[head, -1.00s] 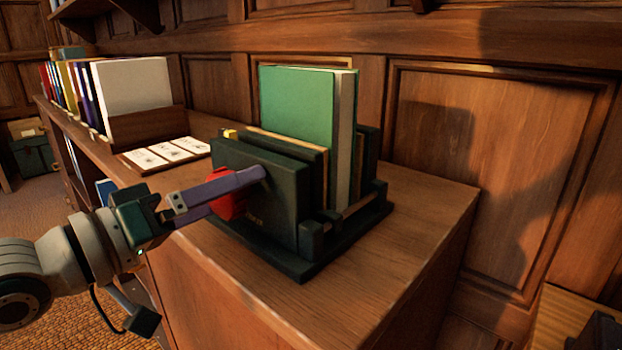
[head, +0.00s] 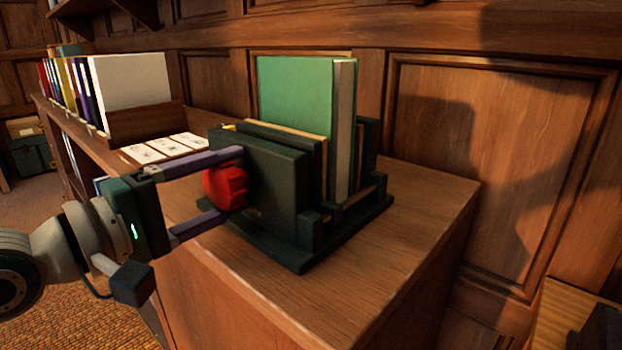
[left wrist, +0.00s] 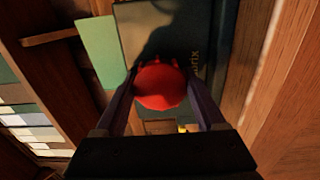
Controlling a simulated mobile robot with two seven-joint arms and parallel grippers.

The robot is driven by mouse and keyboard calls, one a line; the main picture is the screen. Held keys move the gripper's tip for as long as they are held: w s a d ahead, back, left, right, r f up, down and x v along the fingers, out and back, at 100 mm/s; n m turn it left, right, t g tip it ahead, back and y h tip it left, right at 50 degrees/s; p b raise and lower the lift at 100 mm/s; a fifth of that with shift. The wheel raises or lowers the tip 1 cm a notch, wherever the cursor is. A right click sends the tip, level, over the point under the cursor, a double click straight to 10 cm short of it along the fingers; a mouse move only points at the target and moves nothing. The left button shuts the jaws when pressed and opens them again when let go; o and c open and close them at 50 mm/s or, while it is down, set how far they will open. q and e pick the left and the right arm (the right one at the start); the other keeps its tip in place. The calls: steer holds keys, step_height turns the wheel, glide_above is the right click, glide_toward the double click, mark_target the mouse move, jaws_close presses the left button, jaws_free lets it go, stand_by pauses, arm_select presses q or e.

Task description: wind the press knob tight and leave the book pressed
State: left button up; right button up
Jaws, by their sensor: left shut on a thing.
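The red press knob (head: 224,186) sits on the outer face of the dark book press (head: 268,192). My left gripper (head: 231,184) is shut on the knob, one finger above it and one below it in the head view. In the left wrist view the knob (left wrist: 161,86) lies between the two fingers. The green book (head: 295,105) stands upright in the press, its pale page edges facing right. A tan board shows between the front plate and the book; whether it touches the book I cannot tell. My right gripper cannot be made out.
The press stands on a wooden cabinet top (head: 410,215) with clear room to its right. Illustrated cards (head: 165,148) lie behind the press at left, beside a row of books (head: 75,90). A panelled wall (head: 500,170) rises behind. A dark object (head: 600,330) shows at the lower right.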

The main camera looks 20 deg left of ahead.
arm_select(q)
steer(key=c, duration=0.6)
steer(key=m, duration=0.2)
steer(key=m+p, duration=0.1)
steer(key=shift+r+m, duration=0.2)
steer(key=shift+m, duration=0.2)
steer(key=m+p, duration=0.1)
steer(key=m, duration=0.4)
steer(key=shift+p, duration=0.3)
steer(key=m, duration=0.5)
steer(key=shift+f+p, duration=0.1)
steer(key=shift+p, duration=0.3)
steer(key=m, duration=0.8)
steer(key=shift+f, duration=0.1)
steer(key=m, duration=0.8)
